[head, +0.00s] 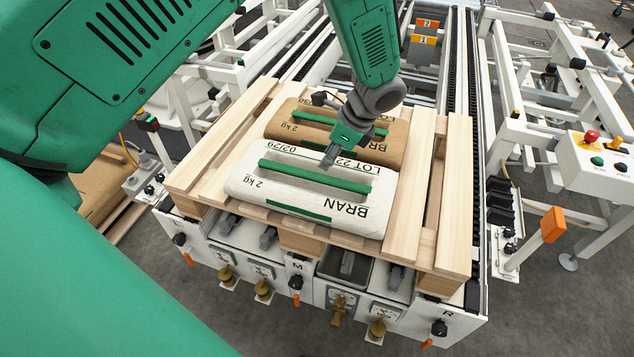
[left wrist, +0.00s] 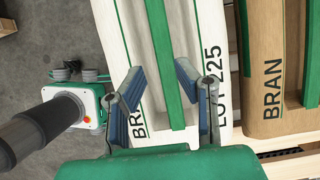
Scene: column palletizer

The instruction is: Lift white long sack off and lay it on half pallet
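My left gripper (head: 329,160) is over the sack, near this strip. In the left wrist view its two blue-padded fingers (left wrist: 160,78) are apart, on either side of the strip, with nothing held between them. I cannot tell whether they touch the sack. My right gripper is not in view. I cannot tell which pallet is the half pallet.
A brown BRAN sack (head: 385,150) lies behind the white one, close beside it. The pallet rests on a white conveyor frame with valves and knobs along its front. A control box (head: 600,165) stands at the right. Brown goods (head: 95,180) lie low at the left, partly hidden.

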